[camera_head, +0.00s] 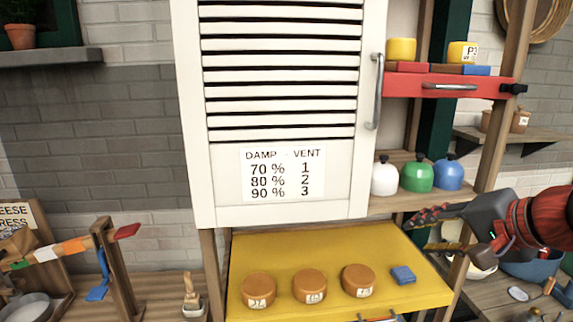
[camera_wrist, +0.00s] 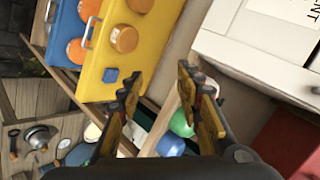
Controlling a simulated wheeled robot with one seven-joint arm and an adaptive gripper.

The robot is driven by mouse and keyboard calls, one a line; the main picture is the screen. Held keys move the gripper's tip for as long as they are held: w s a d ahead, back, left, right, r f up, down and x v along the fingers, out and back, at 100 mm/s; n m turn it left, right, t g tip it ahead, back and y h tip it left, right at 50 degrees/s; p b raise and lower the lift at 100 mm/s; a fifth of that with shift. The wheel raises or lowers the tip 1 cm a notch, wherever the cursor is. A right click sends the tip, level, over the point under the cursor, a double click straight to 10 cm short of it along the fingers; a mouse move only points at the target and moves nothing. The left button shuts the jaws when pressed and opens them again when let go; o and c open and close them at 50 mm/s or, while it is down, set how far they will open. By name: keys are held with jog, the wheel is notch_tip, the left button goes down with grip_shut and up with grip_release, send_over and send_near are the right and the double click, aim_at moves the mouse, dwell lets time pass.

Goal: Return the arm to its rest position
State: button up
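My gripper (camera_head: 420,234) is at the right in the head view, in front of the shelf unit and just right of the yellow board. Its two fingers point left and stand apart with nothing between them. In the wrist view my gripper (camera_wrist: 157,80) also shows open and empty, with both fingers spread. My red and grey arm comes in from the right edge of the head view.
A white louvred door (camera_head: 285,210) hangs above the yellow board (camera_head: 330,250), which holds three orange-brown rounds and a blue block (camera_head: 403,275). White, green (camera_head: 417,173) and blue domes stand on a shelf close to my gripper. A red drawer (camera_head: 448,86) is above.

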jog(key=s+a+f+n+g+h, duration=0.1)
jog(key=s+a+f+n, duration=0.3)
jog(key=s+f, duration=0.4)
jog(key=s+a+f+n+g+h, duration=0.2)
jog(key=s+a+f+n, duration=0.3)
jog(key=f, duration=0.9)
jog(key=s+n+g, duration=0.1)
jog(key=s, duration=0.2)
jog(key=shift+a+f+n+g, duration=0.15)
jog(key=shift+f+n+g, duration=0.15)
jog(key=shift+f, duration=0.05)
